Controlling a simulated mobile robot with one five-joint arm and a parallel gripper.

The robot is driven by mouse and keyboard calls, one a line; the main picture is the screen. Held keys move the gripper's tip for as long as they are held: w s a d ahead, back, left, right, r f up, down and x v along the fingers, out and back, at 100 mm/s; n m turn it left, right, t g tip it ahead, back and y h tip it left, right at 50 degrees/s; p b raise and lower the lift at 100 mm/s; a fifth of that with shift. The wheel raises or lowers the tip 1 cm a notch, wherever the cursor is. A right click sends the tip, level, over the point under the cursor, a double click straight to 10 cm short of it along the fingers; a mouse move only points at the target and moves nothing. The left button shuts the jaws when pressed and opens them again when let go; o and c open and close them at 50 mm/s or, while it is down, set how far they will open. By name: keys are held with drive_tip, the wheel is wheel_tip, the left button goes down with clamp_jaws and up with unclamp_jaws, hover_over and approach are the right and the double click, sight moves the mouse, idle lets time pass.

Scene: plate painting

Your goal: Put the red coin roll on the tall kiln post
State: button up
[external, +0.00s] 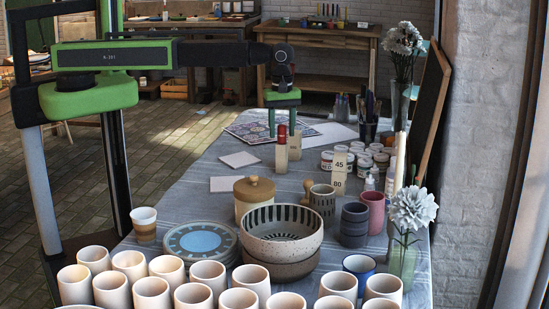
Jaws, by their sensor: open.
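The red coin roll (282,132) is a small upright red cylinder near the middle of the table. It appears to stand on top of a pale, upright post (281,158). A second pale post (295,148) stands close beside it on the right; I cannot tell for certain which is the tall kiln post. Whether the fingers touch the roll is too small to tell.
Number blocks marked 45 (340,161) and 80 (338,184) stand to the right. Paint jars (363,163) crowd behind them. A lidded jar (254,194), a striped bowl (282,245) and several pale cups (208,277) fill the front. White tiles (239,160) lie left.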

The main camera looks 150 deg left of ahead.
sight(281, 126)
wheel_tip(281, 126, up, 12)
drive_tip(key=p, duration=1.2)
drive_tip(key=shift+r, duration=0.15)
drive_tip(key=w+d+m, duration=0.3)
drive_tip(key=d+m, duration=0.2)
drive_tip(key=d, duration=0.5)
drive_tip(key=w+d+m, duration=0.3)
drive_tip(key=d+m, duration=0.2)
drive_tip(key=d, duration=0.4)
drive_tip(key=w+d+m, duration=0.4)
drive_tip(key=d+m, duration=0.1)
drive_tip(key=d, duration=0.5)
drive_tip(key=s+d+f+m+b, duration=0.2)
drive_tip(key=d+m, duration=0.6)
drive_tip(key=d, duration=0.5)
drive_tip(key=s+d+f+m+b, duration=0.1)
drive_tip(key=d+m, duration=0.8)
drive_tip(key=d, duration=0.4)
drive_tip(key=shift+s+d+f+b, duration=0.2)
drive_tip(key=shift+s+f+b, duration=0.15)
drive_tip(key=shift+f+b, duration=0.05)
